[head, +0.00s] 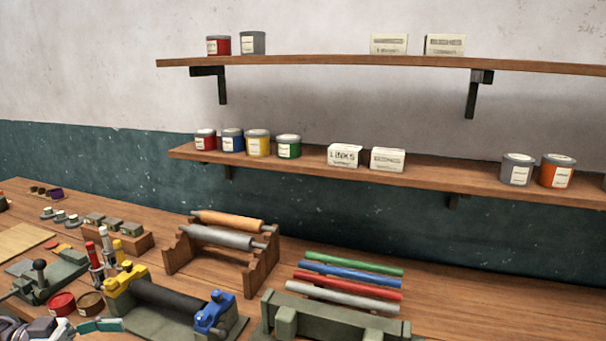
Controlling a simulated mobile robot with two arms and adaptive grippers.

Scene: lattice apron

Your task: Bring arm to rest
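Part of what looks like my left gripper (98,326) shows at the bottom left edge of the head view, with grey links and teal finger parts. It is low over the workbench (470,305), near a red tin and a brown tin. Most of it is cut off by the frame, and whether its fingers are apart or closed is unclear. I see nothing clearly held in it. My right gripper is not in view.
Close by stand a clamp-like fixture with yellow (125,282) and blue (214,314) ends, a red tin (61,304) and a brown tin (90,304). A wooden roller rack (176,255) and coloured rods (345,285) lie further right. Wall shelves (300,62) hold tins and boxes.

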